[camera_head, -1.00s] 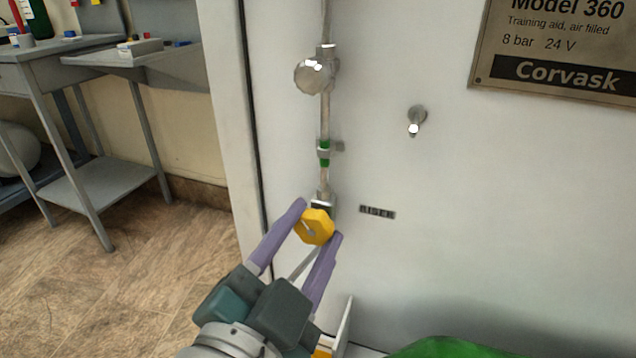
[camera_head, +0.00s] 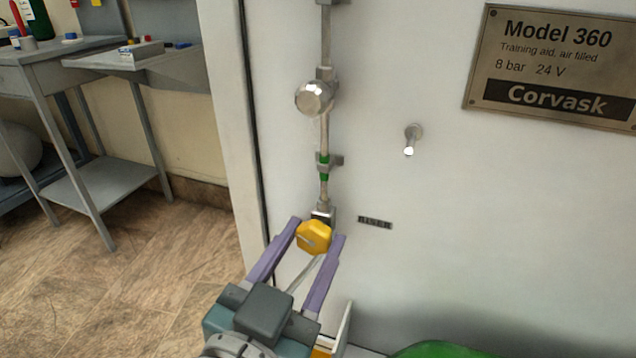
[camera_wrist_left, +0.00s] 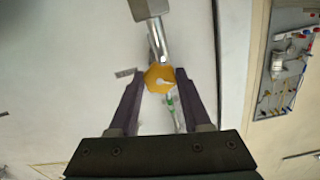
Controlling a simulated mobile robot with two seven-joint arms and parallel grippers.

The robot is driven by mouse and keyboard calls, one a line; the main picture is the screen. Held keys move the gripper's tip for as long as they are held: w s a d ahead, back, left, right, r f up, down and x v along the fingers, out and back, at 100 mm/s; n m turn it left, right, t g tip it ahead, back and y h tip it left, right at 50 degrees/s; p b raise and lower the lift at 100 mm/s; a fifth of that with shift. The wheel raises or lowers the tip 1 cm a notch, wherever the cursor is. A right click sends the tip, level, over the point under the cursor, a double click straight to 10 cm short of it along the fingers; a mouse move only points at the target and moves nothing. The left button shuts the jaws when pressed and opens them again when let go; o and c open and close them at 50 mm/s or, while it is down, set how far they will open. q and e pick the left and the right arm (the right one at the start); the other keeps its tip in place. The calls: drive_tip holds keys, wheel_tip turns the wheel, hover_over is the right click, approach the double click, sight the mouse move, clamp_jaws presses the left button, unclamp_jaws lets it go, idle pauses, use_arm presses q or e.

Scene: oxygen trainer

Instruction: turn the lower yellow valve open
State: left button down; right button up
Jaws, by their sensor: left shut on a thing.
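The yellow valve (camera_head: 314,238) is a faceted knob with a pale pointer mark, at the lower end of a thin vertical pipe on the white panel. My left gripper (camera_head: 317,229) comes up from below with its purple fingers on either side of the knob, shut on it. In the left wrist view the yellow knob (camera_wrist_left: 158,78) sits between the fingertips of my left gripper (camera_wrist_left: 160,74). My right gripper is not in view.
A silver knob (camera_head: 314,97) sits higher on the pipe, and a small metal peg (camera_head: 412,138) sticks out to the right. A "RISER" label (camera_head: 374,222) is beside the valve. A green surface (camera_head: 450,349) is at the bottom. A grey bench (camera_head: 95,185) stands at left.

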use_arm(q)
drive_tip(key=shift+n, duration=0.6)
drive_tip(key=shift+c, duration=1.8)
unclamp_jaws()
drive_tip(key=p+v, duration=0.3)
drive_tip(key=v, duration=0.7)
